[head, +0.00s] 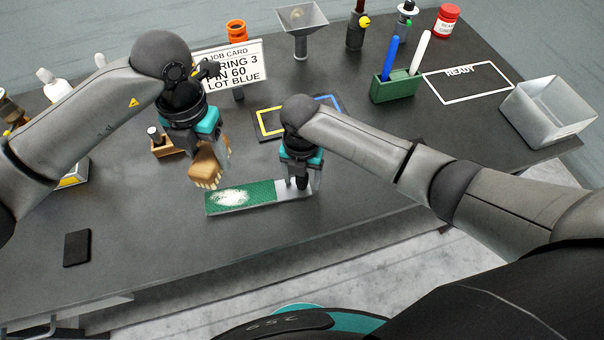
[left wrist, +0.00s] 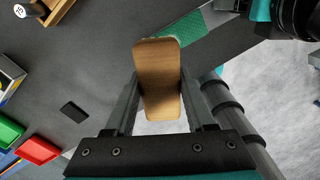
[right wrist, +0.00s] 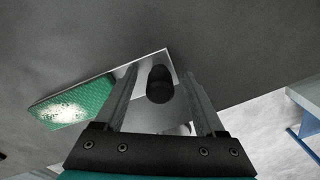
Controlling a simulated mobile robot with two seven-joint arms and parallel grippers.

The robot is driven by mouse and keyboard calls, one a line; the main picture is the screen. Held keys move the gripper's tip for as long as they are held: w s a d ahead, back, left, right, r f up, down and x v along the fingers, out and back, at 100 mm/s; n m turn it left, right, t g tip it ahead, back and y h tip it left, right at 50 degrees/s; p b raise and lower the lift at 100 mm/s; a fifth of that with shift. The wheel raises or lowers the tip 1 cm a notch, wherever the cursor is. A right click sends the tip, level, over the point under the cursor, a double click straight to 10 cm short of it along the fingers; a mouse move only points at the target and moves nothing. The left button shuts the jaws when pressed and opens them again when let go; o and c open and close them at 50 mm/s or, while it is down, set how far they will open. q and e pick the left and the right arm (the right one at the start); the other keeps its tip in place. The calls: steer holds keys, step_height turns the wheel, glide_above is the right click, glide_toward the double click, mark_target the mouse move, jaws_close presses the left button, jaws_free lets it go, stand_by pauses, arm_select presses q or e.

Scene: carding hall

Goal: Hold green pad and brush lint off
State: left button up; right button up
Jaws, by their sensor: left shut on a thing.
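The green pad (head: 250,199) lies on the dark table, with white lint (head: 232,197) on its left half. Its right end is a bare metal plate with a black knob (right wrist: 160,84). My right gripper (head: 301,180) is over that end, fingers pointing down and apart on either side of the knob, with gaps showing in the right wrist view. My left gripper (head: 207,152) is shut on a wooden brush (head: 208,165), pale bristles down, above and behind the pad's left end. The brush also shows between the fingers in the left wrist view (left wrist: 158,80).
A job card (head: 232,68), a green box with two pens (head: 395,87) and a clear bin (head: 550,112) stand further back. A black flat object (head: 77,248) lies at front left. The table's front edge is close to the pad.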

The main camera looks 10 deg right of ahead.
steer(key=shift+c, duration=0.4)
stand_by(0.9)
stand_by(0.4)
jaws_close()
stand_by(0.3)
stand_by(1.1)
stand_by(0.5)
stand_by(1.5)
